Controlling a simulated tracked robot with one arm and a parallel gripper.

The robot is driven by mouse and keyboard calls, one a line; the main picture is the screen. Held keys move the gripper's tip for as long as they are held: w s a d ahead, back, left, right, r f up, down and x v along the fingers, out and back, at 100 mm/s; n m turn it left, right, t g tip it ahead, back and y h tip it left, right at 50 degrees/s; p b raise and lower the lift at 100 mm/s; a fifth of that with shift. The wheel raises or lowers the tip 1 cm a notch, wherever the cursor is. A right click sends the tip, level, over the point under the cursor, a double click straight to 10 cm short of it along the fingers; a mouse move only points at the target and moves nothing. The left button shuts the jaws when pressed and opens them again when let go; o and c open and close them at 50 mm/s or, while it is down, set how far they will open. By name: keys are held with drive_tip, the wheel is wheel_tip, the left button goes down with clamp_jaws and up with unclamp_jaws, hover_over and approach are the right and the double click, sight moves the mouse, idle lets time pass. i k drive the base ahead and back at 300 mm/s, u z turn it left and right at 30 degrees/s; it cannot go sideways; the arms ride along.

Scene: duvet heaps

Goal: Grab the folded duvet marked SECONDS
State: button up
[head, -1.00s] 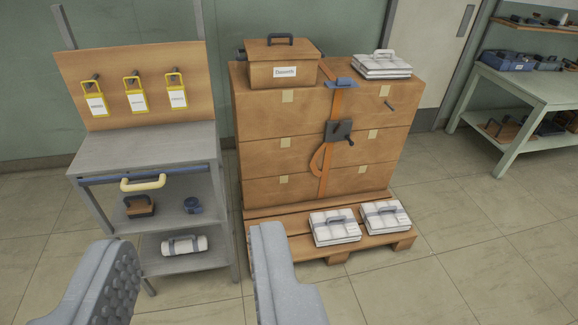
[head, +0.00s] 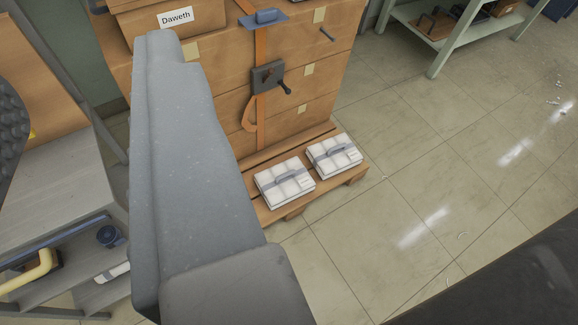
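Two folded white quilted duvets, each with a grey strap and handle, lie side by side on the front of the wooden pallet (head: 325,192). The left duvet (head: 284,183) has a small label at its right corner, too small to read. The right duvet (head: 334,156) also has a small mark that I cannot read. I cannot tell which one is marked SECONDS.
Strapped cartons (head: 225,62) stand on the pallet, with a box labelled Daweth (head: 150,28) on top. A grey workbench (head: 60,185) with a yellow handle (head: 35,272) is at left. A green table (head: 437,60) is at back right. The tiled floor (head: 400,190) is open at right.

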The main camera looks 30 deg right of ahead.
sight(280, 184)
drive_tip(key=z, duration=0.15)
drive_tip(key=i, duration=1.15)
drive_tip(key=z, duration=0.15)
